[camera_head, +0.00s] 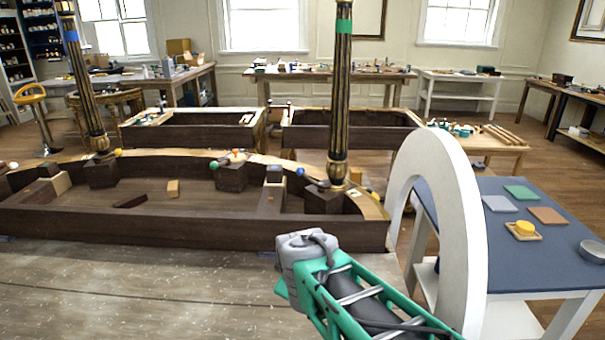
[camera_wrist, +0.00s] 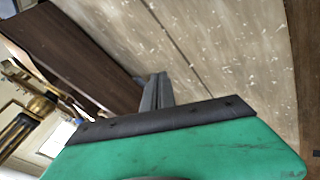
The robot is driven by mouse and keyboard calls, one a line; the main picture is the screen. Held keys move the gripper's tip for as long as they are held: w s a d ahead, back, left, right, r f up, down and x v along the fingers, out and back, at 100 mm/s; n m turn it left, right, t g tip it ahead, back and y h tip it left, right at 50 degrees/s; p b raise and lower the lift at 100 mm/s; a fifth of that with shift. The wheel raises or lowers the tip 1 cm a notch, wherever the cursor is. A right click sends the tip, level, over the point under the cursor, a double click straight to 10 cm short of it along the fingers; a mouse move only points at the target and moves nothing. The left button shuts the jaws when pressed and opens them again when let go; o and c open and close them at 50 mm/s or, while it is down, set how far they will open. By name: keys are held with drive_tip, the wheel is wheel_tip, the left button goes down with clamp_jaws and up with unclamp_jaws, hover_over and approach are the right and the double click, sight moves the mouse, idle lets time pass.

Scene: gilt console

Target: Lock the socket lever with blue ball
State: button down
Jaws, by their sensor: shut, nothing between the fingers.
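A dark post with a blue band (camera_head: 72,36) stands in a dark socket block (camera_head: 101,173) at the left. A post with a green band (camera_head: 344,26) stands in the right socket block (camera_head: 323,200). Another blue ball (camera_head: 299,171) is at that block's upper left, on a short dark lever. Whether either lever is locked is too small to tell. My gripper's fingers (camera_wrist: 156,92) are shut and empty in the wrist view, above the pale wooden surface, apart from both balls.
The console's dark front wall (camera_head: 190,225) lies between my arm and the sockets. A loose wooden block (camera_head: 173,188) lies inside the frame. A large white arch (camera_head: 470,230) stands close at right, beside a blue-topped table (camera_head: 470,190). A green ball (camera_head: 214,166) is near the middle.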

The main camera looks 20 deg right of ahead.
drive_tip(key=w+d+r+n+t+h, duration=0.2)
drive_tip(key=w+r+n, duration=0.1)
drive_tip(key=w+n, duration=0.4)
drive_tip(key=w+d+r+n+t+h+p, duration=0.1)
drive_tip(key=w+d+r+n+t, duration=0.1)
drive_tip(key=w+n, duration=0.5)
drive_tip(key=w+d+r+n+t+h, duration=0.2)
drive_tip(key=w+d+r+n+t, duration=0.1)
drive_tip(key=w+n, duration=0.3)
drive_tip(key=shift+w+d+r+n+h, duration=0.1)
drive_tip(key=shift+w+r+n+h, duration=0.15)
drive_tip(key=shift+w, duration=0.45)
drive_tip(key=shift+w+d+r+n+h, duration=0.15)
drive_tip(key=shift+w+r, duration=0.15)
drive_tip(key=shift+w, duration=0.4)
drive_tip(key=n+p, duration=0.1)
drive_tip(key=p, duration=0.3)
approach(301, 171)
drive_tip(key=x, duration=0.6)
drive_tip(key=shift+w+f, duration=0.35)
drive_tip(key=shift+f, duration=0.05)
drive_tip(key=shift+w+d+f+h+b, duration=0.1)
drive_tip(key=shift+w+d+h+b, duration=0.2)
drive_tip(key=shift+d+h, duration=0.1)
drive_tip(key=shift+w+a+r+m+g+h, duration=0.25)
drive_tip(key=shift+m+g+h, duration=0.2)
drive_tip(key=shift+m, duration=0.25)
drive_tip(key=shift+d, duration=0.15)
